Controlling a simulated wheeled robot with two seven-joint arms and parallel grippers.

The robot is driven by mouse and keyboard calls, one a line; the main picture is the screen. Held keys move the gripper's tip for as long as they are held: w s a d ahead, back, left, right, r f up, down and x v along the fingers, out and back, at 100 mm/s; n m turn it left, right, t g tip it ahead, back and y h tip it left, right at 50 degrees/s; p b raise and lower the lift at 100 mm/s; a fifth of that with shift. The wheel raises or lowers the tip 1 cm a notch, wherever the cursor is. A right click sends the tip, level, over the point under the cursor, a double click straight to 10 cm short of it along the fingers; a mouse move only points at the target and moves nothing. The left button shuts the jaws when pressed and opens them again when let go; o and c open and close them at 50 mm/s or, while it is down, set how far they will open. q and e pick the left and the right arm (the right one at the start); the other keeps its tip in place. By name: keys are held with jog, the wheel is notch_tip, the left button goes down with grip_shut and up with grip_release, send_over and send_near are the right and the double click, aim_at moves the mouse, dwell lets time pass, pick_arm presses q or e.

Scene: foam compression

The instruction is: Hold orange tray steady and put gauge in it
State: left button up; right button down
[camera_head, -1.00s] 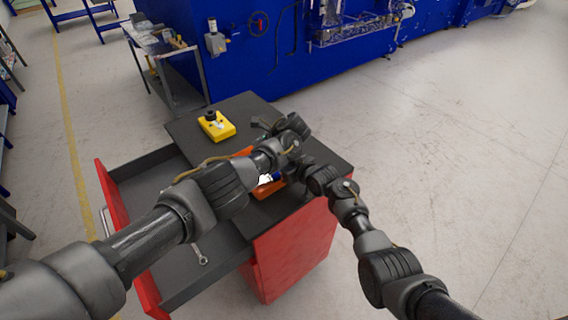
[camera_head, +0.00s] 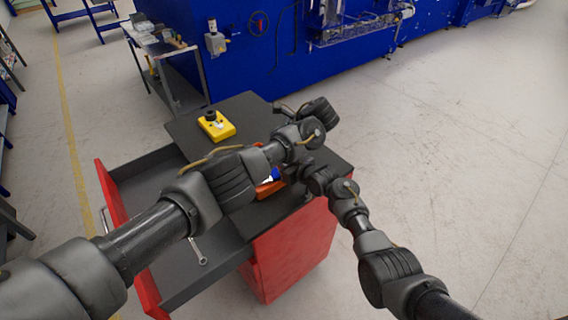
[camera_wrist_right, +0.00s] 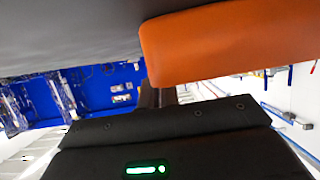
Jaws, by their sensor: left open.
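The orange tray (camera_head: 268,189) lies on the dark cabinet top, partly hidden by my left arm. A small blue and white item (camera_head: 271,177) shows in it. A yellow box with a black knob (camera_head: 219,128) sits toward the back left of the top. I cannot tell which item is the gauge. My left gripper (camera_head: 279,107) is open above the top's far right edge, right of the yellow box and apart from it. My right gripper (camera_wrist_right: 160,97) is at the tray; in the right wrist view the tray (camera_wrist_right: 225,45) covers its fingertips, so its grip is unclear.
The cabinet top (camera_head: 190,127) is dark, on a red cabinet (camera_head: 295,255). An open drawer (camera_head: 160,195) sticks out to the left with a wrench (camera_head: 198,251) in it. A blue machine (camera_head: 245,60) and a grey side table (camera_head: 165,65) stand behind. Floor at right is clear.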

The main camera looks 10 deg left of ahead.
jog(key=c, duration=1.6)
grip_release()
jog(key=shift+o, duration=0.2)
jog(key=v, duration=1.2)
